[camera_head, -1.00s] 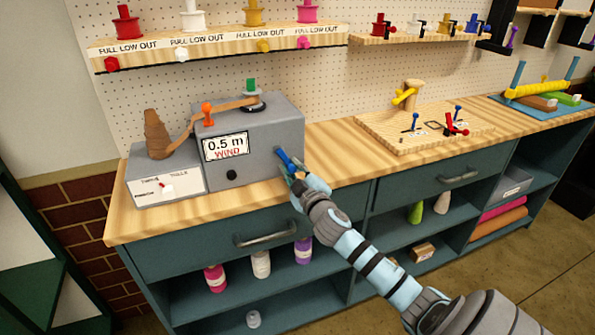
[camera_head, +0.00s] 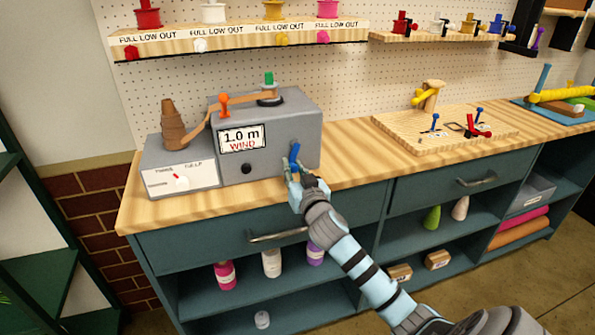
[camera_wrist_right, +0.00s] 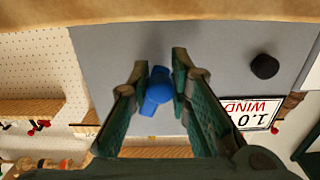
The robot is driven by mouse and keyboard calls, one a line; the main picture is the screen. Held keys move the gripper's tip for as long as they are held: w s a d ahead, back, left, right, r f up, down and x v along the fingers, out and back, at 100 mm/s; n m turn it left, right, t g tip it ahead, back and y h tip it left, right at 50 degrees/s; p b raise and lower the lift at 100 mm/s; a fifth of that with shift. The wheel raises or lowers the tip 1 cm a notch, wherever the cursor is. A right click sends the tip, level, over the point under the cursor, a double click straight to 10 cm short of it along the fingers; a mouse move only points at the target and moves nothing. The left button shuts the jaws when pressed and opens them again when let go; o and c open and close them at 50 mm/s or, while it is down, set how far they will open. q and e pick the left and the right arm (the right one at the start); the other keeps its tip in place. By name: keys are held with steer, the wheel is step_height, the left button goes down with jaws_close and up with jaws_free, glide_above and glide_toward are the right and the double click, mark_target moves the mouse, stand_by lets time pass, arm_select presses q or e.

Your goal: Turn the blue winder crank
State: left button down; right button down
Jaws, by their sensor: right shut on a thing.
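The grey winder box (camera_head: 283,125) stands on the wooden bench top, and its display (camera_head: 241,138) reads "1.0 m WIND". The blue crank (camera_head: 294,154) is on the front face of the box, near its right end. My right gripper (camera_head: 292,172) is at the crank, shut on it. In the right wrist view the crank's blue handle (camera_wrist_right: 156,90) sits between the two fingers of the right gripper (camera_wrist_right: 158,88). A black knob (camera_head: 246,168) is left of the crank. My left gripper is not in view.
A wooden board with coloured levers (camera_head: 440,132) lies to the right on the bench (camera_head: 345,172). Drawers and shelves with bottles are below; a spool shelf (camera_head: 240,40) is above.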

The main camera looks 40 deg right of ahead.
steer(key=shift+w+a+r+m, duration=0.1)
steer(key=shift+a+r+m, duration=0.15)
steer(key=shift+m, duration=0.15)
steer(key=shift+r, duration=0.1)
steer(key=c, duration=1.5)
jaws_free()
steer(key=shift+o, duration=0.2)
steer(key=v, duration=1.2)
